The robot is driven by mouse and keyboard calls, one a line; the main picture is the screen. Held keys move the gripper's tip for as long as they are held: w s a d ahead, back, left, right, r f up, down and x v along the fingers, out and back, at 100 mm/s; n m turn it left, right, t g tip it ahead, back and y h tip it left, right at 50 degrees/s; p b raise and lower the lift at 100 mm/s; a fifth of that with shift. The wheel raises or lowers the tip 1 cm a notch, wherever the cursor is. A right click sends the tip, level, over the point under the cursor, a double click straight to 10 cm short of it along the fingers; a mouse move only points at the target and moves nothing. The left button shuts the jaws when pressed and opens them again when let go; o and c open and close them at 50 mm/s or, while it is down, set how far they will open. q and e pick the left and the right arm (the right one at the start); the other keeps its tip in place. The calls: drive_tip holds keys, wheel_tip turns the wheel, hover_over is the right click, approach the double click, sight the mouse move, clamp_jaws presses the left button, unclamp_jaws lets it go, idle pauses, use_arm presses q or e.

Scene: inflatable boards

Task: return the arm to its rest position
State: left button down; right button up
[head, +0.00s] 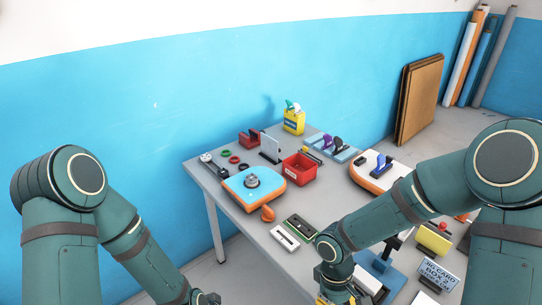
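My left arm (125,235) comes in from the left and hangs down in front of the table's left end. Only a dark bit of its end, at the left gripper (207,298), shows at the bottom edge, clear of the table. Its fingers cannot be made out. My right arm (385,220) reaches in from the right over the front of the table. Its wrist (332,250) points down, and its end runs out of the bottom edge, so the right gripper's fingers are hidden. Some yellow shows beside that wrist's end.
The grey table (222,198) holds an orange-edged blue board piece (240,181), a red bin (299,169), a yellow container (293,122), another board piece (366,181) and a card sign (438,273). Brown panels (420,98) lean at the back right.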

use_arm(q)
wheel_tip(320, 180, down, 8)
drive_tip(key=b, duration=0.6)
drive_tip(key=shift+w+d+r, duration=0.25)
drive_tip(key=shift+d, duration=0.15)
use_arm(e)
drive_tip(key=a+f+m+t+y, duration=0.2)
drive_tip(key=f+m, duration=0.2)
drive_tip(key=f, duration=0.4)
drive_tip(key=w+a+f+m+t+y, duration=0.1)
drive_tip(key=a+f+m+t+y, duration=0.1)
drive_tip(key=f+m, duration=0.3)
wheel_tip(320, 180, down, 4)
drive_tip(key=shift+f+t+y, duration=0.25)
drive_tip(key=shift+t+y, duration=0.15)
drive_tip(key=shift+t, duration=0.3)
drive_tip(key=shift+a, duration=0.1)
drive_tip(key=c, duration=0.4)
use_arm(q)
drive_tip(key=shift+s, duration=0.15)
use_arm(e)
drive_tip(key=shift+o, duration=0.2)
drive_tip(key=shift+s, duration=0.1)
